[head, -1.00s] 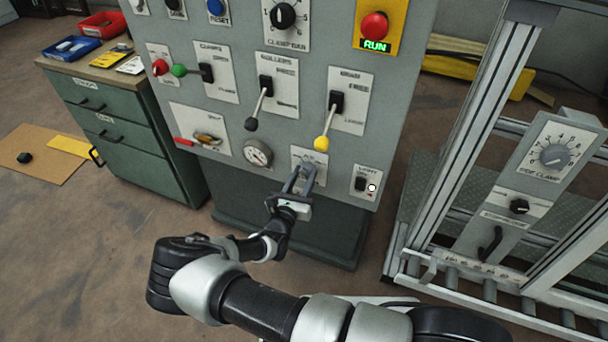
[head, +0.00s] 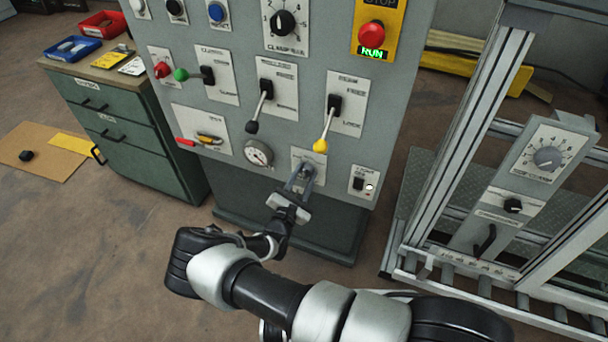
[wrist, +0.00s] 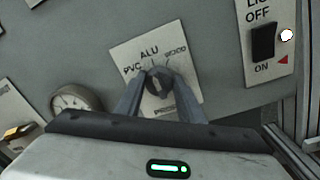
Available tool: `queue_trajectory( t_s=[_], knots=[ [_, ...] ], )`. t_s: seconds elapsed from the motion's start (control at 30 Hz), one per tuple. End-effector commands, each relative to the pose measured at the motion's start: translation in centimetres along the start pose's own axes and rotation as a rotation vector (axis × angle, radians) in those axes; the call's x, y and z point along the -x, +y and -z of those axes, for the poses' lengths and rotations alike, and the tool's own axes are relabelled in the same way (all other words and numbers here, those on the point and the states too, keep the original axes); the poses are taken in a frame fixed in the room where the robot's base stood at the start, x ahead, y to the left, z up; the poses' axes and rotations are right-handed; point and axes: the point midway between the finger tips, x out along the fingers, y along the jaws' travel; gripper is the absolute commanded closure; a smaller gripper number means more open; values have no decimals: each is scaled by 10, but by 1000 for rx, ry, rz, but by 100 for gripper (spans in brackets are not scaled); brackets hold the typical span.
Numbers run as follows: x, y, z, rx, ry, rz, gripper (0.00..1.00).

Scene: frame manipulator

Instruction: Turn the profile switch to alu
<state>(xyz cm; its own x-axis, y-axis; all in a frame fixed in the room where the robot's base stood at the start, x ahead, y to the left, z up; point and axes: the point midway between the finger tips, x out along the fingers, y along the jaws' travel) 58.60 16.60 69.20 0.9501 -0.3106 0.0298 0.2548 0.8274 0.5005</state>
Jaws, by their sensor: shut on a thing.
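The profile switch (wrist: 158,88) is a dark rotary knob on a white plate marked PVC, ALU and WOOD. ALU is at the top middle, PVC at the left and WOOD at the right. My gripper (wrist: 158,93) is shut on the knob, with one finger on each side of it. In the head view my gripper (head: 301,178) reaches the lower part of the grey panel, and its fingers largely hide the knob. The knob's pointer is hard to make out, so I cannot tell exactly which label it faces.
A light switch (wrist: 263,42) sits right of the plate, and a round gauge (wrist: 76,101) sits left. Levers with yellow (head: 320,146) and black (head: 252,127) ends hang above my gripper. A metal frame with rollers (head: 480,290) stands at the right.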

Motion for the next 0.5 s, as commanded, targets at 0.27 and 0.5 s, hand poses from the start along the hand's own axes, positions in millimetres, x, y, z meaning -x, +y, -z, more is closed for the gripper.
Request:
queue_trajectory(
  t_s=[0.27,0.5],
  knots=[
    [0,0,0,-37,-1,0,88],
    [0,0,0,-37,-1,0,88]
  ],
)
